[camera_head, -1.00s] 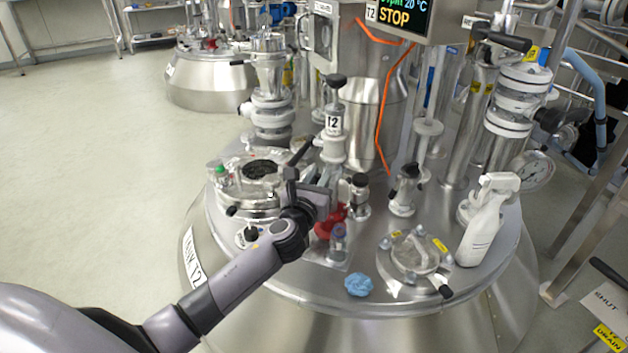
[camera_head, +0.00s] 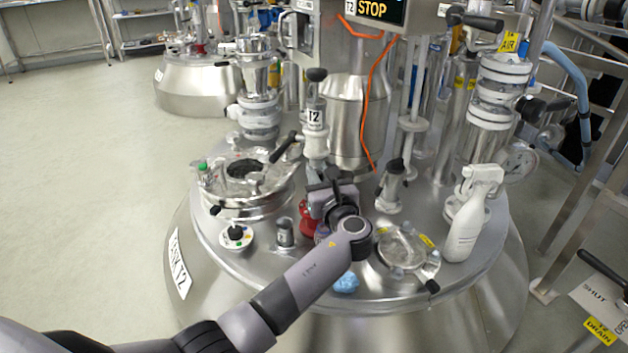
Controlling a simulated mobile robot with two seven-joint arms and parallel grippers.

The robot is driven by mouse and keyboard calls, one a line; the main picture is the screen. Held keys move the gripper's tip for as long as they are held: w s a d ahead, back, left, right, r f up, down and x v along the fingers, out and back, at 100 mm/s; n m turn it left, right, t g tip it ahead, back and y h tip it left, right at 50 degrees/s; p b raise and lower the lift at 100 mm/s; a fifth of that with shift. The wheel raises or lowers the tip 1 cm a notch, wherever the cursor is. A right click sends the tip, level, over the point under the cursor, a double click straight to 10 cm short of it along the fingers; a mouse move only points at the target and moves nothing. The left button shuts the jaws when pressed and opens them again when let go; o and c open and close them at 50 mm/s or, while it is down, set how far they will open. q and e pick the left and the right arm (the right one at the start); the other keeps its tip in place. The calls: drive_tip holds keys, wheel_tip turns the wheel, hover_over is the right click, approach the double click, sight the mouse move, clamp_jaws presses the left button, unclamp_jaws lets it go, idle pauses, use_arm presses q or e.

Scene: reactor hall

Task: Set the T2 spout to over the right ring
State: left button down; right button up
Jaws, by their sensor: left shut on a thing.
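The T2 spout post (camera_head: 315,115), white with a T2 label and black knob, stands upright on the tank lid. My left gripper (camera_head: 332,192) is low, just right of the post's foot, shut on the T2 spout. The jaws and wrist hide most of the spout and its outlet. A round open port with a metal rim (camera_head: 222,203) lies to the left. A round clamped cover (camera_head: 403,250) with yellow tags lies to the right of my wrist. I cannot tell which part is the right ring. My right gripper is not in view.
A red item (camera_head: 308,218) and a small metal cylinder (camera_head: 285,234) are left of my wrist. A blue crumpled cloth (camera_head: 346,283) lies near the lid's front. A white spray bottle (camera_head: 467,220) stands at the right. A black-topped valve (camera_head: 391,188) stands behind my wrist.

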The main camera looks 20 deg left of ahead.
use_arm(q)
drive_tip(key=shift+w+d+n+g+y+b, duration=0.15)
drive_tip(key=shift+d+n+g+y+b, duration=0.15)
drive_tip(key=shift+n+g+y, duration=0.25)
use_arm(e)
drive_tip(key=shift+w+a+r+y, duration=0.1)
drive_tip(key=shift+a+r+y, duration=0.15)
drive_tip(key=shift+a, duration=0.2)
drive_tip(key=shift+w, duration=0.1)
use_arm(q)
drive_tip(key=c, duration=1.2)
unclamp_jaws()
drive_tip(key=shift+o, duration=0.2)
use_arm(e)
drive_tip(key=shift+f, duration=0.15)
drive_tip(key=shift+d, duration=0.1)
use_arm(q)
drive_tip(key=p+v, duration=0.2)
drive_tip(key=v, duration=0.5)
drive_tip(key=shift+p, duration=0.3)
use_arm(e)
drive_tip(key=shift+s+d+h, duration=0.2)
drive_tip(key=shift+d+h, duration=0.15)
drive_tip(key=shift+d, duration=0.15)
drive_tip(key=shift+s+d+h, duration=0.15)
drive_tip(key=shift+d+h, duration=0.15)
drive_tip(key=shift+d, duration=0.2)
